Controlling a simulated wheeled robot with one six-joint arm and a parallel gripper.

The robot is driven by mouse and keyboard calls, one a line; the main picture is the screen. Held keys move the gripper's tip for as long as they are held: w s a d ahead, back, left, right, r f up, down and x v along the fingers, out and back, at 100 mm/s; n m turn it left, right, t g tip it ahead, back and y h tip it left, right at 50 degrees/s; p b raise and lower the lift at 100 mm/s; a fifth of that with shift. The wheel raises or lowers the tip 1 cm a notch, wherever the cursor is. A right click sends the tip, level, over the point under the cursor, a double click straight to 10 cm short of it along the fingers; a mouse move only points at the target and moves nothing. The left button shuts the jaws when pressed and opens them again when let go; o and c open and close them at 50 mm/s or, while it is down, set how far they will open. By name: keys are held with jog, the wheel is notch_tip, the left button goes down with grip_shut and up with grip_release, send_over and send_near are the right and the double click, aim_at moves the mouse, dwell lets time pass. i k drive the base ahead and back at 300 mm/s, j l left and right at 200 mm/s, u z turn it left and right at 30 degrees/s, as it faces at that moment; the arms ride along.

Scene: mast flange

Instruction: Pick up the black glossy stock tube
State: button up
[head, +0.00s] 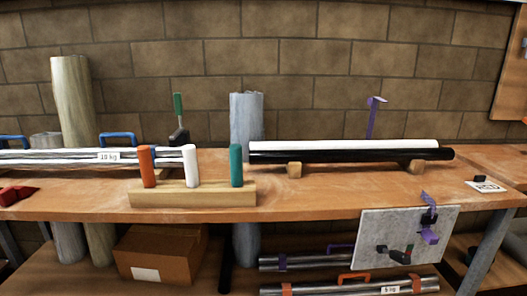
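The black glossy stock tube (350,155) lies lengthwise on the wooden workbench (310,195), right of the middle in the head view. It rests on two small wooden blocks, one near its left end (294,170) and one near its right end (416,167). A white tube (345,145) lies right behind it, and its lower part is hidden by the black tube. Whether the two tubes touch cannot be told. My gripper is not in view.
Left of the tube, a wooden rack (195,196) holds orange, white and green handles. Silvery tubes (60,156) lie at the bench's left. A purple clamp (430,222) grips a grey plate (385,236) at the front edge. Bench in front of the tube is clear.

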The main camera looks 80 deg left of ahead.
aim_at(377, 156)
jog(key=u, duration=1.8)
